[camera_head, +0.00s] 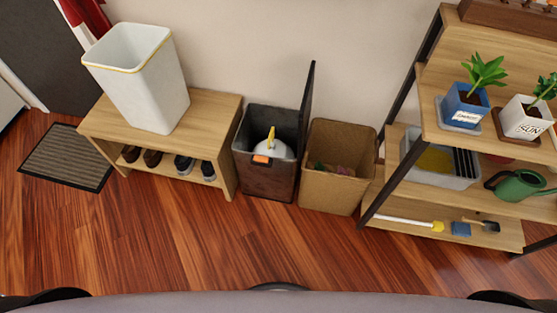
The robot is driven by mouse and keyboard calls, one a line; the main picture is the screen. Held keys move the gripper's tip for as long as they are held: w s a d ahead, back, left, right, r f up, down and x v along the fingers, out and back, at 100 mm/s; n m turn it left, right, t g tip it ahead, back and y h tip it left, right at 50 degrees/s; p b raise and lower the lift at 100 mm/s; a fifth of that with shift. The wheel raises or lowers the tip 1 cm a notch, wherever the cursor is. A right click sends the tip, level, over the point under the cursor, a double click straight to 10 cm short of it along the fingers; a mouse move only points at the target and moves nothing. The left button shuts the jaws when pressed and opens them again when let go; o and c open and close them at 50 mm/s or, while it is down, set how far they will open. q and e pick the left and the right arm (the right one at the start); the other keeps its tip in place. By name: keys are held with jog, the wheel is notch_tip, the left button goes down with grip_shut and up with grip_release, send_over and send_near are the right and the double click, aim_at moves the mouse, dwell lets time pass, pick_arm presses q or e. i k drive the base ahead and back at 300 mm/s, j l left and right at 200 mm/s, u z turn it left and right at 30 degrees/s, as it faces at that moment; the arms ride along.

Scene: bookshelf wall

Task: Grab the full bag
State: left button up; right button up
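An orange patch shows at the bin's front edge, by the bag. The bag's lower part is hidden by the bin walls. Neither of my grippers is in view.
A white bin with a yellow rim (150,95) stands on a wooden shoe bench (215,115) at left. A brown bin (330,188) stands right of the grey bin. A shelf (480,205) with plants and tools is at right. The wooden floor (200,240) in front is clear.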

aim_at(270, 147)
jog(key=i+z, duration=0.4)
jog(key=i+j+z, duration=0.15)
jog(key=i+z, duration=0.3)
jog(key=k, duration=0.05)
